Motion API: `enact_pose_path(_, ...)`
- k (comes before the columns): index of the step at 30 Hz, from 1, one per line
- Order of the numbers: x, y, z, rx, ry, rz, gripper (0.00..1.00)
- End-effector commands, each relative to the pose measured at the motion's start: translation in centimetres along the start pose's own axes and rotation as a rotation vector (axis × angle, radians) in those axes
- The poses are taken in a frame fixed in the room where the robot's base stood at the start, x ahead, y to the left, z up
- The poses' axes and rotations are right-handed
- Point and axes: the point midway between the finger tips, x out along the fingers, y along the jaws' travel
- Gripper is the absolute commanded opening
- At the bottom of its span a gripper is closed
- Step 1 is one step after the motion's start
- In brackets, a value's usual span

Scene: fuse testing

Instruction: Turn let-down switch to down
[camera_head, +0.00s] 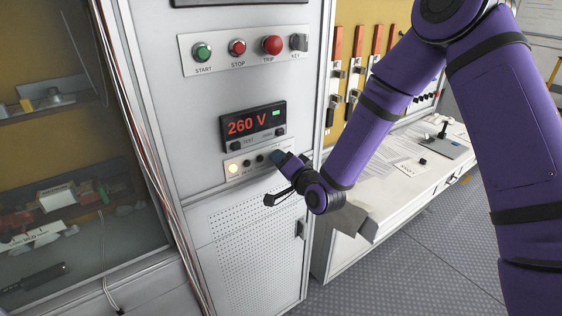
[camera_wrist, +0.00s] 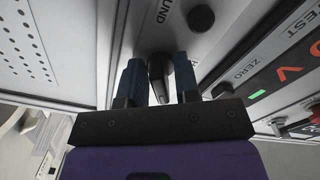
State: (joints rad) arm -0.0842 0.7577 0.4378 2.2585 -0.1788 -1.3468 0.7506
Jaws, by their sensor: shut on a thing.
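A black switch handle (camera_wrist: 158,76), apparently the let-down switch, stands out from the light panel in the wrist view. Its own label is hidden, and I cannot tell which way it is set. My gripper (camera_wrist: 158,72) has its two dark blue fingers on either side of the handle and is shut on it. In the head view my gripper (camera_head: 284,161) is at the right end of the control strip (camera_head: 240,182) below the voltage display, covering the switch.
The display (camera_head: 253,127) reads 260 V, just above my gripper. Another black knob (camera_wrist: 201,17) is close beyond my fingers, near lettering ending "UND". A workbench (camera_head: 385,190) stands to the right.

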Motion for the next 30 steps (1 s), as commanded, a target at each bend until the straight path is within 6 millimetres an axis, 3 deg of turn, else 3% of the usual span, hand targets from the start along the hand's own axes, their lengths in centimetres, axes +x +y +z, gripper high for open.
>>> enact_pose_path(19, -0.06, 0.07, 0.03, 0.053, -0.001, 0.002, 0.06)
enact_pose_path(20, -0.06, 0.08, 0.03, 0.053, -0.001, 0.002, 0.34)
enact_pose_path(21, -0.05, 0.08, 0.02, 0.053, -0.001, 0.002, 0.38)
enact_pose_path(30, -0.21, 0.04, 0.0, 0.052, -0.001, 0.001, 0.38)
